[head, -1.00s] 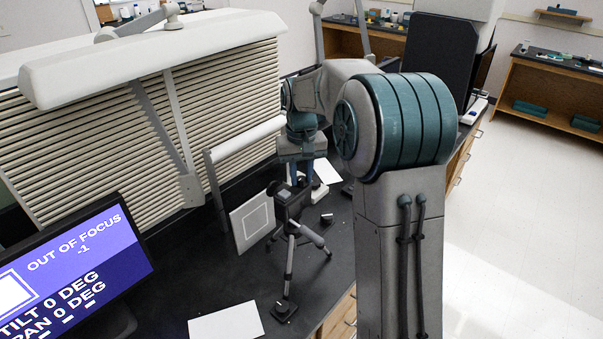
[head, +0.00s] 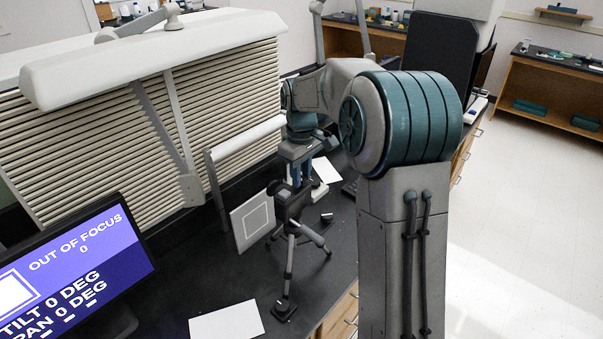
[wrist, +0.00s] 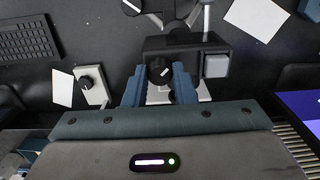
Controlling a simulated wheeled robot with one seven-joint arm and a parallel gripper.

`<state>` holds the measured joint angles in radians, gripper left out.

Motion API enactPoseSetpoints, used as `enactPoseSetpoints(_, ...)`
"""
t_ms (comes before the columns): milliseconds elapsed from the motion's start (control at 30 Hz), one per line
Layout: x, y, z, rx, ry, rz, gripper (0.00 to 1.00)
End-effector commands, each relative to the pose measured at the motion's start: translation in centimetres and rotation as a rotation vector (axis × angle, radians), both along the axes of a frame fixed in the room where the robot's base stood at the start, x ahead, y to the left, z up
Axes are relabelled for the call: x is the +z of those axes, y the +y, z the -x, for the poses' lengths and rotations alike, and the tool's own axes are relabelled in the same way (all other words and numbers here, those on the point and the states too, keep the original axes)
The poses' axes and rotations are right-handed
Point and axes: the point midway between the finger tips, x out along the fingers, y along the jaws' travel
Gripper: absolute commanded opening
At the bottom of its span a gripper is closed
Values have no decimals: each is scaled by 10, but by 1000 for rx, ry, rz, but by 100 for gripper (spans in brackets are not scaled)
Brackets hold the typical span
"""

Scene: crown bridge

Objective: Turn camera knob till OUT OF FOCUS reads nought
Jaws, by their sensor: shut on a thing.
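The screen (head: 75,265) at the lower left reads OUT OF FOCUS 0, with TILT 0 DEG and PAN 0 DEG below. The dark camera (head: 292,203) stands on a tripod on the black bench, and its body (wrist: 190,43) fills the upper middle of the wrist view. The round black knob (wrist: 160,70) with a white pointer line sits on the camera's near side. My gripper (wrist: 159,84) has its two blue fingers on either side of the knob, shut on it. In the head view my gripper (head: 299,172) is at the camera's back, and the knob is hidden there.
A white target panel (head: 253,222) stands left of the camera. A white sheet (head: 226,320) lies on the bench in front. Another knob on a pale base (wrist: 91,85) is left of my gripper in the wrist view, near a keyboard (wrist: 27,40). Slatted blinds (head: 90,140) stand behind.

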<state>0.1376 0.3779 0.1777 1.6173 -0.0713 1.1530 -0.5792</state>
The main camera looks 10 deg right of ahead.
Motion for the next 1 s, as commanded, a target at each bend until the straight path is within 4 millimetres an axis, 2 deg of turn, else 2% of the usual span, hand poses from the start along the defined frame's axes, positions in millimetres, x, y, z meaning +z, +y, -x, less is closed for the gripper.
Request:
enactPoseSetpoints(433, 1, 0, -1, 8, -3, 0, 1)
enactPoseSetpoints(467, 1, 0, -1, 8, -3, 0, 30)
enactPoseSetpoints(500, 1, 0, 0, 8, -3, 0, 41)
enactPoseSetpoints(533, 1, 0, 0, 8, -3, 0, 46)
enactPoseSetpoints(833, 2, 0, 0, 8, -1, 0, 46)
enactPoseSetpoints(1000, 19, 0, -1, 7, -6, 1, 46)
